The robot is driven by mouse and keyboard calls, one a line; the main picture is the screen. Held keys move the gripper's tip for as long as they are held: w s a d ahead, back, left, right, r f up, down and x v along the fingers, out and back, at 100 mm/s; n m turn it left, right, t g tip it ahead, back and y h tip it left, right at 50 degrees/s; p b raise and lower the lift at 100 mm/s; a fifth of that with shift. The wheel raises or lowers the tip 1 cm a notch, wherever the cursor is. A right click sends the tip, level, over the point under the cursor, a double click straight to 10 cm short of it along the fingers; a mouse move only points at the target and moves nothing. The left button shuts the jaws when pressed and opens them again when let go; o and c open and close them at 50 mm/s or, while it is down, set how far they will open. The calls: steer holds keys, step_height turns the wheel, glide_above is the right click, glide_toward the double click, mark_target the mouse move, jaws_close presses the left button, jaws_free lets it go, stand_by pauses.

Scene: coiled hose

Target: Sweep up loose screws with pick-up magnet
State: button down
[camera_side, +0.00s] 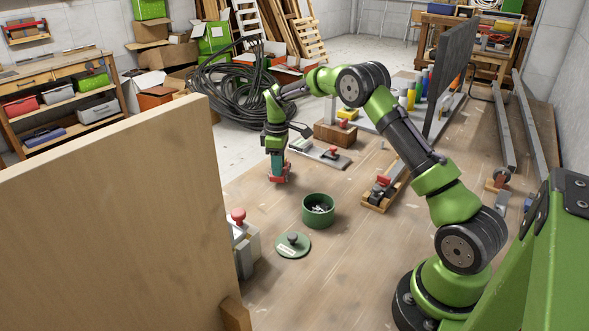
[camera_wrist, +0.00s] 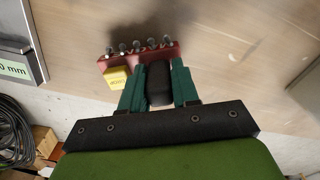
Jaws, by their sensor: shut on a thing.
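My gripper (camera_side: 277,155) is shut on the black handle of the red pick-up magnet (camera_side: 279,179), low over the bench left of centre. In the wrist view my gripper (camera_wrist: 158,85) has its green fingers on either side of that handle. The magnet's red bar (camera_wrist: 150,55) has a yellow block (camera_wrist: 117,77) at its left. Several dark screws (camera_wrist: 137,46) sit in a row along the bar's far edge. I cannot tell whether the bar touches the bench. A green round tin (camera_side: 318,213), open and with small metal pieces inside, stands right and nearer the camera.
A green lid (camera_side: 293,245) with a dark knob lies in front of the tin. A grey box with a red knob (camera_side: 238,216) is partly hidden by the wooden panel (camera_side: 110,210). A wooden tray (camera_side: 384,190) lies right of the tin.

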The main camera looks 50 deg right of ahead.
steer(key=shift+r, duration=3.05)
steer(key=shift+m, duration=0.3)
steer(key=s+a+r+m, duration=0.2)
steer(key=s+a+r, duration=0.2)
steer(key=s+a, duration=0.3)
steer(key=s+a+r+m, duration=0.2)
steer(key=s+a+r, duration=0.2)
steer(key=s+a, duration=0.4)
steer(key=shift+s+a+r+m, duration=0.15)
steer(key=shift+a+r+m, duration=0.2)
steer(key=shift+a, duration=0.55)
steer(key=shift+f, duration=0.1)
